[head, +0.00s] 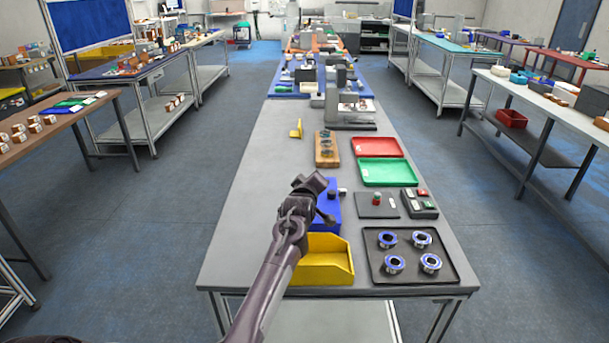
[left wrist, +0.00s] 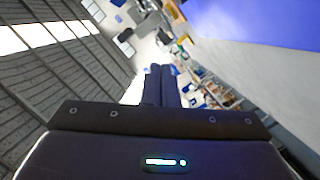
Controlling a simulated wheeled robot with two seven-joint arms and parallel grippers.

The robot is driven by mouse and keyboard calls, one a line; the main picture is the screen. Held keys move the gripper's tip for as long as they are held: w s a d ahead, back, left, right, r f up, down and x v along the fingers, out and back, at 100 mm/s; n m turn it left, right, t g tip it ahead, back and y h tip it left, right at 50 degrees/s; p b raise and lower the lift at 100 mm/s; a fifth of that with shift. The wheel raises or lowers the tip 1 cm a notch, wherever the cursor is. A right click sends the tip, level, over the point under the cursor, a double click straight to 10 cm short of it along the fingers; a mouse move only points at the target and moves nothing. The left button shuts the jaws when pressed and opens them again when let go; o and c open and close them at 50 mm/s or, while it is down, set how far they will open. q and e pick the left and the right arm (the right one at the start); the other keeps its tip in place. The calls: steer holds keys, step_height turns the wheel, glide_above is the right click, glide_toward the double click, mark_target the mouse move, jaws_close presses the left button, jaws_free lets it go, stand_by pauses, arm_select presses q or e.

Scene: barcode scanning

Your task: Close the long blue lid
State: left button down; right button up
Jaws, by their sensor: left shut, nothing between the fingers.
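A blue box-like object (head: 334,208), which I take to bear the long blue lid, sits on the grey table behind the yellow bin. My left arm hides much of it, so I cannot tell how far the lid is open. A large blue surface (left wrist: 250,28) fills the upper right of the left wrist view, close by. My left gripper (head: 326,218) is over the blue object in the head view; contact cannot be told. Its fingers (left wrist: 160,78) are together and empty in the left wrist view. My right gripper is not in view.
On the grey table (head: 262,190) are a yellow bin (head: 325,272), a dark tray (head: 416,272) with several rings, a green tray (head: 387,172), a red tray (head: 377,147) and a wooden block (head: 327,149). The table's left side is mostly clear.

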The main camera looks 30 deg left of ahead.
mark_target(331, 202)
arm_select(q)
steer(key=shift+w+d+f+m+g, duration=0.25)
steer(key=shift+w+d+m, duration=0.2)
steer(key=shift+d+m, duration=0.25)
steer(key=shift+w+d+f+b, duration=0.3)
steer(key=shift+d+f, duration=0.05)
steer(key=shift+d, duration=0.15)
steer(key=shift+w+d+f+b, duration=0.3)
steer(key=shift+d+f, duration=0.05)
steer(key=shift+d, duration=0.1)
steer(key=shift+w+d+f+y+b, duration=0.3)
steer(key=shift+w+d+f+b, duration=0.05)
steer(key=shift+d+f+b, duration=0.25)
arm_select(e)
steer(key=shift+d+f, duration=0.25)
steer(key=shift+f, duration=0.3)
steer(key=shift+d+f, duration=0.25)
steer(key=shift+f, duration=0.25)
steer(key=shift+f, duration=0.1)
arm_select(q)
steer(key=shift+d, duration=0.1)
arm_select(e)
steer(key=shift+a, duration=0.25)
